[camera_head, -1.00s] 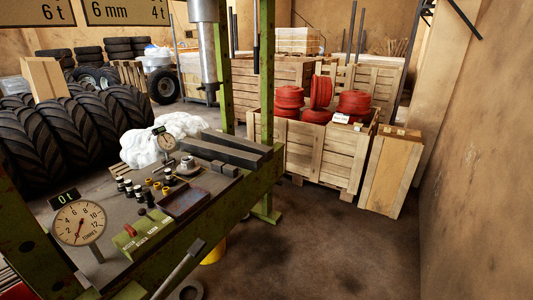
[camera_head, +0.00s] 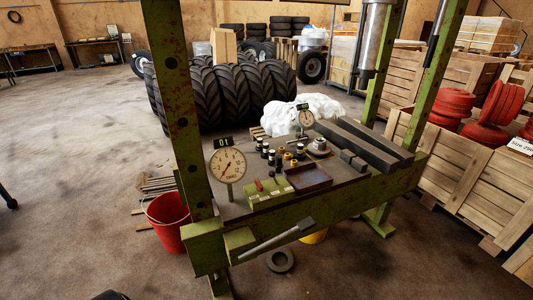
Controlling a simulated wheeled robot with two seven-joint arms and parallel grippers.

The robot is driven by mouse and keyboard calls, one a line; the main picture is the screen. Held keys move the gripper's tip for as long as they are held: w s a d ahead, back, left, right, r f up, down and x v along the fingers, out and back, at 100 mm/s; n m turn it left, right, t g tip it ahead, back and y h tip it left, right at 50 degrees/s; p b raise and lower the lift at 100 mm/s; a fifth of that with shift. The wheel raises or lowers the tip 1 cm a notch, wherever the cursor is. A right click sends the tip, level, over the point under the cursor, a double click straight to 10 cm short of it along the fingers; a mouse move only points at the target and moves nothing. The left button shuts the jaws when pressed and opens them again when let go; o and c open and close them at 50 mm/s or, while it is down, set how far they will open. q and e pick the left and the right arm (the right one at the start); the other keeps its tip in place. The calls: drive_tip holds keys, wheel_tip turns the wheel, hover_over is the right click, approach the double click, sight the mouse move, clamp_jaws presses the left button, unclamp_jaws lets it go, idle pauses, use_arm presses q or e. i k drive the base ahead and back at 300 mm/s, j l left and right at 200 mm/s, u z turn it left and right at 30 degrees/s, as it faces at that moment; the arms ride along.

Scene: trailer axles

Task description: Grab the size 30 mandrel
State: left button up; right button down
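Several small mandrels, black and yellow (camera_head: 271,155), stand upright in a group on the bed of a green press (camera_head: 330,207). Their size marks are too small to read, so I cannot tell which is size 30. A green block with small labels (camera_head: 270,194) sits in front of them, beside a shallow dark tray (camera_head: 308,177). A pressure gauge (camera_head: 228,166) stands at the left of the bed and a second gauge (camera_head: 306,119) at the back.
A red bucket (camera_head: 168,222) stands on the floor left of the press. Black tyres (camera_head: 235,90) and a white covered heap (camera_head: 300,112) lie behind it. Wooden crates with red hubs (camera_head: 484,118) are at the right. Floor at the left and front is mostly clear.

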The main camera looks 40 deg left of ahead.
sight(264, 154)
drive_tip(key=i+l+u, duration=0.1)
drive_tip(key=u, duration=0.6)
